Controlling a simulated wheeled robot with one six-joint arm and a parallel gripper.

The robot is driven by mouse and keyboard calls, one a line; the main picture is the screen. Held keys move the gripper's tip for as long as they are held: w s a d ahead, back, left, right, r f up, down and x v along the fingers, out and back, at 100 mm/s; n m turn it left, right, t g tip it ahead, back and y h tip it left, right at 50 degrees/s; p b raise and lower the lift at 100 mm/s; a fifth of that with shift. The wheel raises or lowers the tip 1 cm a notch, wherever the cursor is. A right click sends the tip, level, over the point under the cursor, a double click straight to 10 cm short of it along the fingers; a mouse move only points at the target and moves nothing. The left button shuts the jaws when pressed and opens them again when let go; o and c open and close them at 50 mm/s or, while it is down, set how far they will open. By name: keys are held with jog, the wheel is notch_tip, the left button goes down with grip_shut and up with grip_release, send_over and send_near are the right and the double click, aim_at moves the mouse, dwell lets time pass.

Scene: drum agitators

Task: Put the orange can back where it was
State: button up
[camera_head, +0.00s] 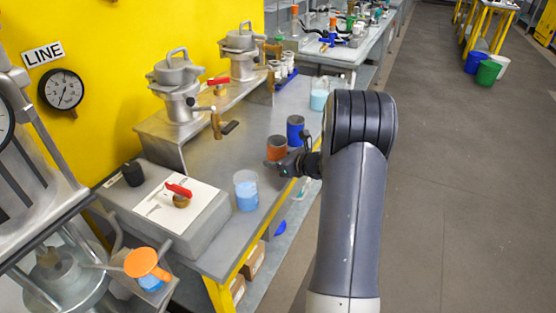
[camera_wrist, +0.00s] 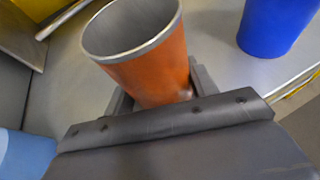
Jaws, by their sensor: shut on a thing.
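The orange can (camera_head: 277,146) is an open-topped cup near the front edge of the grey bench (camera_head: 226,158). It is upright in the head view. My gripper (camera_head: 281,164) reaches it from the right and is shut on it. In the wrist view the orange can (camera_wrist: 150,62) fills the upper middle, with its empty grey inside showing. The dark jaws of my gripper (camera_wrist: 155,97) sit on both sides of its lower part. Its base is hidden, so I cannot tell whether it touches the bench.
A blue can (camera_head: 295,130) stands just behind the orange can and shows in the wrist view (camera_wrist: 279,24). A clear beaker of blue liquid (camera_head: 246,192) stands nearer, and another beaker (camera_head: 319,97) stands farther back. A grey box with a red-handled valve (camera_head: 180,193) is at left.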

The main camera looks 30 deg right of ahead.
jog(key=shift+f+b, duration=0.3)
jog(key=o, duration=1.1)
jog(key=shift+r, duration=0.1)
jog(key=shift+r+p, duration=0.2)
jog(key=shift+p, duration=0.1)
jog(key=v, duration=1.2)
